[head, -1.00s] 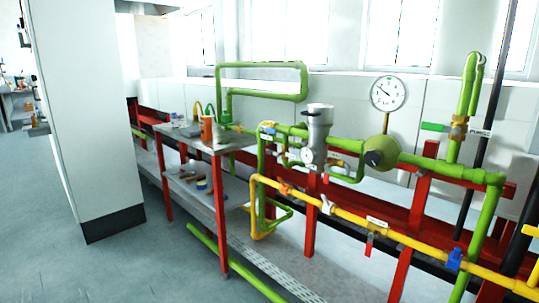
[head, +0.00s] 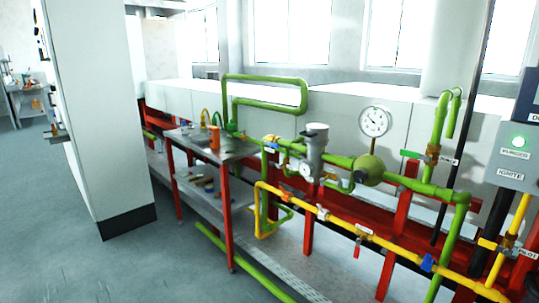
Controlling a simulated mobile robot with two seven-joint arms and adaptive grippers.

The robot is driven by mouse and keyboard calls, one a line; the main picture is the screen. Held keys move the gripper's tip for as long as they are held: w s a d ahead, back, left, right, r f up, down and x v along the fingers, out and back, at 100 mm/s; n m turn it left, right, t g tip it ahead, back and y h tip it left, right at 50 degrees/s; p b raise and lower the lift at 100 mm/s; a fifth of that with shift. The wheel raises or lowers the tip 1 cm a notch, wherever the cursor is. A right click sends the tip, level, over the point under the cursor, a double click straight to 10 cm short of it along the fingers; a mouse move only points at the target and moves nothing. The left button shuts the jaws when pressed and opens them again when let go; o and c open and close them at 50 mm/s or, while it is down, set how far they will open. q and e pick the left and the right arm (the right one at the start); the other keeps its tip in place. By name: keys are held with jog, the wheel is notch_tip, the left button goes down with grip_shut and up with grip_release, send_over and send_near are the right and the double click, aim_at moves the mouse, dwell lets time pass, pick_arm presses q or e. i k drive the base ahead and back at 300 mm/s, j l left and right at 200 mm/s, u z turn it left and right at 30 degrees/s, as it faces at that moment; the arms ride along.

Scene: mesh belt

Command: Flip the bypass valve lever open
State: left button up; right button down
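Neither of my grippers is in view. Several valve levers show on the pipework, and their tags are too small to read, so I cannot tell which is the bypass valve lever. A green lever (head: 410,154) sits on the upright green pipe at the right. On the yellow pipe there are a white lever (head: 322,214), a red lever (head: 357,250) hanging down, and a blue lever (head: 427,263). A small blue lever (head: 271,146) is near the left end of the green pipe.
A round gauge (head: 374,122) stands above the green pipe. A grey control box (head: 518,150) with a lit green lamp is at the right edge. A red-framed bench (head: 228,157) stands left of the pipes. A white cabinet (head: 95,110) is at left. Grey floor (head: 150,265) is open in front.

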aim_at(271, 163)
jog(key=i+j+u, duration=0.1)
jog(key=i+j, duration=1.8)
jog(key=i, duration=0.15)
